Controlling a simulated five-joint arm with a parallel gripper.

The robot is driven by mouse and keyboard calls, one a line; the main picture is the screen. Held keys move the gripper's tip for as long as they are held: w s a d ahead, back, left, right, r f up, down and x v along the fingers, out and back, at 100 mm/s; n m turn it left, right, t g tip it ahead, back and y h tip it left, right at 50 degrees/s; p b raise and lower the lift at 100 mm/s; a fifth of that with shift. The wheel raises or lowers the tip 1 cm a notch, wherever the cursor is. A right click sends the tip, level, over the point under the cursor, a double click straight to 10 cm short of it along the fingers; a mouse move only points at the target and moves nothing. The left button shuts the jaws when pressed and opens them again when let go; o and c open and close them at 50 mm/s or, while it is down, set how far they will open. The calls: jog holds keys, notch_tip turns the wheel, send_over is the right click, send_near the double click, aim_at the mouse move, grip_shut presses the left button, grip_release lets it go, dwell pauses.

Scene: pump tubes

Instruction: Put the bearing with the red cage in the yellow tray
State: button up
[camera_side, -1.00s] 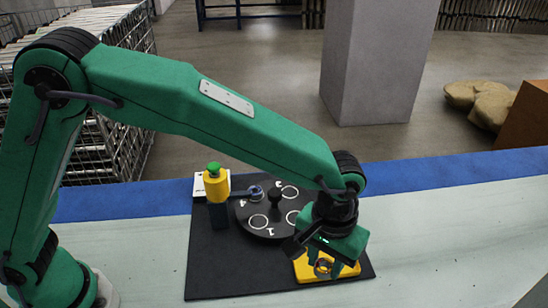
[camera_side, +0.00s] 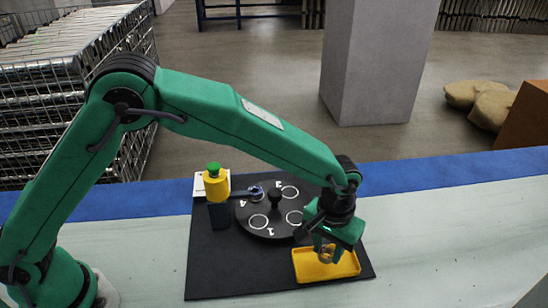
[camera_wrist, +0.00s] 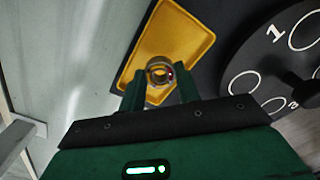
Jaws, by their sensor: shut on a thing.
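My gripper (camera_side: 327,247) is shut on a ring-shaped bearing (camera_side: 326,256), with a finger on each side of it. In the wrist view the bearing (camera_wrist: 159,72) sits between the fingertips (camera_wrist: 160,84), with a small red spot showing on its metal ring. The yellow tray (camera_side: 348,268) lies on the black board at its near right. In the wrist view the yellow tray (camera_wrist: 193,22) is behind the bearing, which is over its inside. I cannot tell whether the bearing touches the tray floor.
A round black turntable (camera_side: 268,229) with numbered white circles stands left of the tray. A bearing with a bluish look (camera_side: 256,192) is at its back, beside a yellow and black post with a green top (camera_side: 216,185). The black board (camera_side: 225,270) is bare at front left.

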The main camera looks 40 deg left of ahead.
aim_at(326, 252)
jog(key=shift+f, duration=1.2)
jog(key=shift+f, duration=0.15)
jog(key=o, duration=1)
notch_tip(326, 252, up, 12)
jog(key=shift+r, duration=0.2)
jog(key=shift+a, duration=0.1)
